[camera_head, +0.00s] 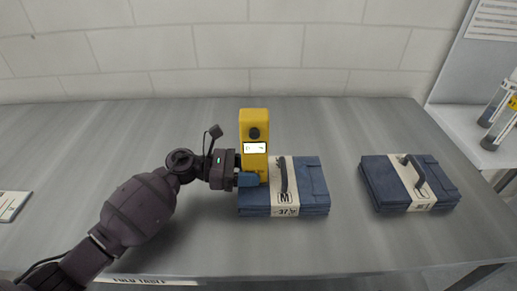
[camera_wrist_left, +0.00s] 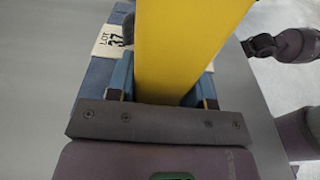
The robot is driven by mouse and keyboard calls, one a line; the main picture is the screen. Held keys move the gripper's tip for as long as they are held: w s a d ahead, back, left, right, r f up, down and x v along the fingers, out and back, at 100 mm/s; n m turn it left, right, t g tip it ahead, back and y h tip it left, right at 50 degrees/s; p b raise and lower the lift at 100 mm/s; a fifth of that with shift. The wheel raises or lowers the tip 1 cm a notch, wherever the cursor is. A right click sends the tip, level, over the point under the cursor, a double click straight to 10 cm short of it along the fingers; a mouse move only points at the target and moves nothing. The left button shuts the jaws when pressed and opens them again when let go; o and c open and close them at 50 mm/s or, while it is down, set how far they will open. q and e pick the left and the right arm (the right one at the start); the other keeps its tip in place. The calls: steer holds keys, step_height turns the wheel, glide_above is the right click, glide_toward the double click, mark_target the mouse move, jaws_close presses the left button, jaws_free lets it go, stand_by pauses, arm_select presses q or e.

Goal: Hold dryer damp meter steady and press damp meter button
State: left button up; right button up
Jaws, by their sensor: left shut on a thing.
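The yellow damp meter (camera_head: 247,118) is upright at the left part of a folded blue denim stack (camera_head: 312,190). Its front shows a dark round knob or button (camera_head: 254,133) above a small lit white screen (camera_head: 255,148). My left gripper (camera_head: 249,179) is shut on the lower part of the meter, with its blue fingers at the meter's sides. In the left wrist view the meter (camera_wrist_left: 185,45) rises between both fingers. Whether its base touches the denim or the table is hidden.
A second denim stack (camera_head: 375,185) with a paper band and dark strap lies to the right on the grey table (camera_head: 120,125). A card (camera_head: 12,205) lies at the left edge. Vials (camera_head: 497,105) stand on a side shelf at right. The table's left and back are clear.

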steer(key=shift+w+r, duration=0.25)
steer(key=shift+w, duration=0.15)
jaws_close()
steer(key=shift+s+f, duration=0.1)
steer(key=shift+s, duration=0.1)
steer(key=shift+s+f, duration=0.15)
steer(key=shift+s, duration=0.15)
steer(key=shift+w, duration=0.45)
